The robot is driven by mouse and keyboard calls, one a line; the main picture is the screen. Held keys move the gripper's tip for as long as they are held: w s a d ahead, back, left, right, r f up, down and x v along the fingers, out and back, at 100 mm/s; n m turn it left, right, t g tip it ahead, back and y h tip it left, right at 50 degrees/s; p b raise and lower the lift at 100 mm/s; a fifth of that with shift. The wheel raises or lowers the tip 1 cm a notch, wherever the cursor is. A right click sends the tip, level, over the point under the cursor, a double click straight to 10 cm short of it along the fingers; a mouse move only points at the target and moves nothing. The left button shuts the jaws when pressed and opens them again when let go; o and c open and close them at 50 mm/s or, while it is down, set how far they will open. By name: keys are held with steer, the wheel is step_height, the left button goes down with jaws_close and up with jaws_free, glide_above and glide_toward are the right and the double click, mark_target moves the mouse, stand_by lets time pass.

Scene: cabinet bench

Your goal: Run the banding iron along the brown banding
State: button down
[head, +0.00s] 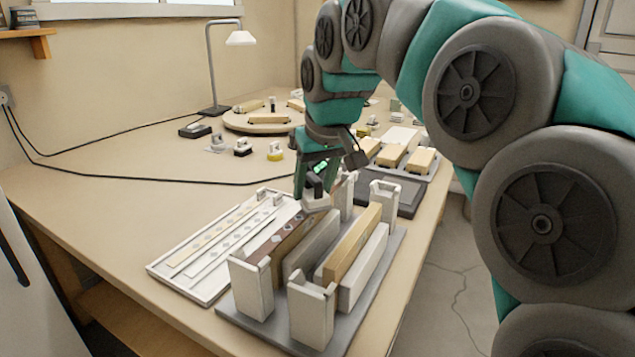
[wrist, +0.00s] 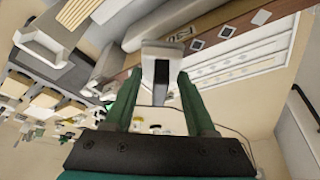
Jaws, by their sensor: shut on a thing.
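The brown banding (head: 292,234) is a dark strip with pale diamond marks along the top of the left board in a grey rack (head: 232,318). It also shows in the wrist view (wrist: 215,38), running diagonally behind the iron. My gripper (head: 316,182) is shut on the banding iron (head: 316,201), a small pale tool with a dark handle. The iron is at the far end of the brown banding, over its top edge. In the wrist view the green fingers stand either side of the iron (wrist: 162,62). Its underside is hidden, so contact with the banding cannot be told.
A white tray of patterned strips (head: 155,269) lies left of the rack. Pale uprights (head: 312,312) and a yellow-topped board (head: 352,243) stand close by. A dark pad (head: 405,205), wooden blocks (head: 391,156), a turntable (head: 235,122) and a lamp (head: 240,38) are behind. A black cable crosses the bench.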

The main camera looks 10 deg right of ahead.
steer(key=shift+s+a+r, duration=0.15)
steer(key=shift+s+a, duration=0.95)
steer(key=shift+s, duration=0.2)
steer(key=shift+s+a+f+b, duration=0.1)
steer(key=shift+s+a+b, duration=0.15)
steer(key=shift+s+a, duration=0.45)
steer(key=shift+s+a+f+b, duration=0.1)
steer(key=shift+s+a+b, duration=0.1)
steer(key=shift+s+a, duration=0.45)
steer(key=shift+s+a+r, duration=0.1)
steer(key=shift+s+a, duration=0.3)
steer(key=shift+s, duration=0.35)
steer(key=shift+s+a+r, duration=0.1)
steer(key=shift+s+a, duration=0.3)
steer(key=shift+s, duration=0.3)
steer(key=shift+w+r+p, duration=0.1)
steer(key=shift+r+p, duration=0.65)
steer(key=shift+r, duration=2.2)
steer(key=shift+r, duration=1.5)
